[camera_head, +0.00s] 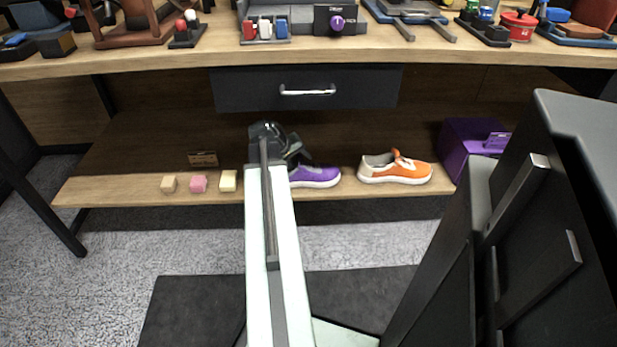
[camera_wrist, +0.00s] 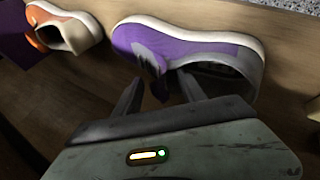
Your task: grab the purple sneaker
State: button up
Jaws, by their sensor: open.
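The purple sneaker (camera_head: 318,177) has a white sole and stands on the low wooden shelf under the workbench. My arm reaches to it from the front, and my gripper (camera_head: 290,150) partly hides its left end. In the wrist view the purple sneaker (camera_wrist: 185,50) lies just beyond my open fingers. My gripper (camera_wrist: 160,90) has one finger left of the shoe's opening and the other over the opening near the heel. I cannot tell whether either finger touches the shoe. Nothing is held between the fingers.
An orange sneaker (camera_head: 395,168) stands to the right on the same shelf (camera_head: 100,190), with a purple box (camera_head: 465,150) beyond it. Several small blocks (camera_head: 198,183) sit to the left. A drawer (camera_head: 305,88) and the benchtop (camera_head: 200,45) overhang the shelf. A dark cabinet (camera_head: 570,200) stands at right.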

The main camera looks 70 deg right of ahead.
jog(key=shift+d+f, duration=0.35)
jog(key=shift+f, duration=0.4)
jog(key=shift+w+a+r, duration=0.1)
jog(key=shift+w+r, duration=0.05)
jog(key=shift+r, duration=0.05)
grip_shut()
dwell(0.6)
